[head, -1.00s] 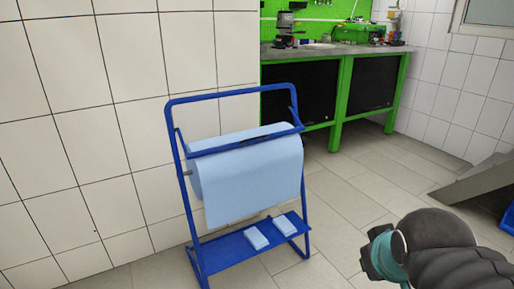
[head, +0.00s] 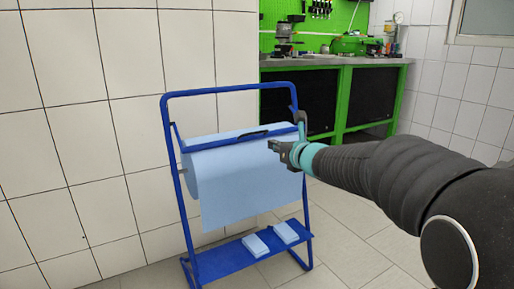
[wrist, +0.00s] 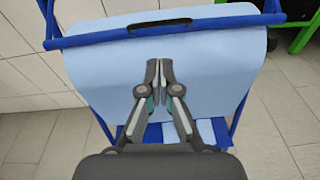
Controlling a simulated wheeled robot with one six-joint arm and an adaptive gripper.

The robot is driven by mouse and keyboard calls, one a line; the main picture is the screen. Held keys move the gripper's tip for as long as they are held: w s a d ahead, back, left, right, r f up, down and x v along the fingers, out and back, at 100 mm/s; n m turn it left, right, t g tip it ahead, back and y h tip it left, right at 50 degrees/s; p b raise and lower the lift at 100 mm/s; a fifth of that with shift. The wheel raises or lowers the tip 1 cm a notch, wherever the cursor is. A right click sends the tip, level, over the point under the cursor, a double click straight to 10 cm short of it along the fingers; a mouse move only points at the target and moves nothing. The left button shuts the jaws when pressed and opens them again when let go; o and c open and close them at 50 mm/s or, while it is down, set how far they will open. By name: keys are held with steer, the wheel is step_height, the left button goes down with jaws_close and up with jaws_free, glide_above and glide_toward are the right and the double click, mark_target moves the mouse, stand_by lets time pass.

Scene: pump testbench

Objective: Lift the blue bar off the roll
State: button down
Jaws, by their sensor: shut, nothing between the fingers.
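The blue bar (head: 224,142) lies across the front of the light blue paper roll (head: 214,179) on a blue floor stand. My gripper (head: 273,147) is in front of the roll's right half, close to the bar. In the wrist view my gripper (wrist: 158,68) is shut and empty, its fingertips together just below the slot in the picture. I cannot tell whether the fingertips touch the sheet.
The stand's lower shelf (head: 221,262) holds two light blue folded packs (head: 256,245). A tiled wall (head: 80,130) is close behind on the left. A green-framed workbench (head: 340,100) with tools stands at the back. The floor to the right is open.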

steer(key=shift+w+a+f+n, duration=0.1)
steer(key=shift+a+f+n, duration=0.1)
steer(key=shift+a+n, duration=0.25)
steer(key=shift+d, duration=0.1)
glide_toward(250, 137)
steer(key=x, duration=0.5)
steer(key=shift+w+f+p, duration=0.1)
steer(key=shift+f+p, duration=0.1)
steer(key=shift+p, duration=0.15)
steer(key=shift+a, duration=0.25)
steer(key=shift+d+r, duration=0.1)
